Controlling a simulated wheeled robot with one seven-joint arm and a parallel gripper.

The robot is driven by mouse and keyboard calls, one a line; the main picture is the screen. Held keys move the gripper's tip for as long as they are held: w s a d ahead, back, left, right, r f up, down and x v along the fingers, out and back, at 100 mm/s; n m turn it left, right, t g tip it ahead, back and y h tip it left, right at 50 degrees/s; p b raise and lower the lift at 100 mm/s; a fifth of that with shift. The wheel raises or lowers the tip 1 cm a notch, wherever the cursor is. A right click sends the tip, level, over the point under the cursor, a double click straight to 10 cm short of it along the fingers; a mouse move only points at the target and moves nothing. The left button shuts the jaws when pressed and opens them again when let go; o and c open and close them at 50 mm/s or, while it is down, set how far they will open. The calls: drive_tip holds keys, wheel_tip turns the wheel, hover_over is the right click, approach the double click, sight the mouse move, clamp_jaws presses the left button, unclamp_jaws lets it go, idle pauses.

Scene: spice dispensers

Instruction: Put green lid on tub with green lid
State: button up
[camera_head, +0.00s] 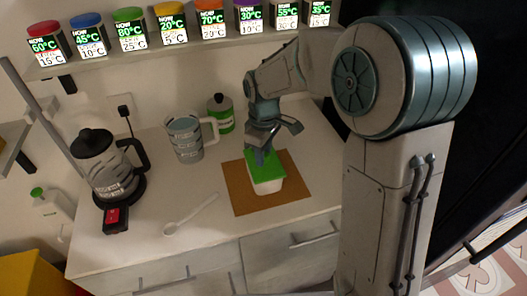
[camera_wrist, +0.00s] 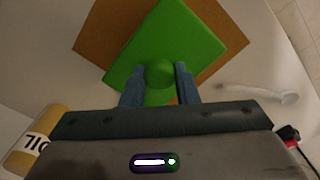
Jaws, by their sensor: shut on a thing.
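The green lid (camera_head: 263,162) is at the top of a white tub (camera_head: 268,187) that stands on a brown board (camera_head: 238,190). In the wrist view the lid (camera_wrist: 190,38) is a green square with a round knob (camera_wrist: 159,74). My gripper (camera_head: 265,158) reaches down from above, and its two fingers (camera_wrist: 160,82) are on either side of the knob, shut on it. In the wrist view the lid hides the tub. I cannot tell whether the lid is fully seated on the tub.
A kettle (camera_head: 105,168) is at the left and a white spoon (camera_head: 190,216) lies left of the board. A shelf (camera_head: 150,53) holds several spice dispensers.

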drive_tip(key=o, duration=1)
drive_tip(key=shift+c, duration=0.2)
drive_tip(key=shift+r+p, duration=0.45)
drive_tip(key=shift+r, duration=0.1)
wheel_tip(320, 180, up, 12)
drive_tip(key=s+d+f+m+t, duration=0.1)
drive_tip(key=s+d+f+m, duration=0.1)
drive_tip(key=s+d+m, duration=0.4)
drive_tip(key=s+d+f+m+t, duration=0.2)
drive_tip(key=s+d+m, duration=0.4)
drive_tip(key=s, duration=0.7)
drive_tip(key=shift+d+f, duration=0.45)
drive_tip(key=shift+d, duration=0.5)
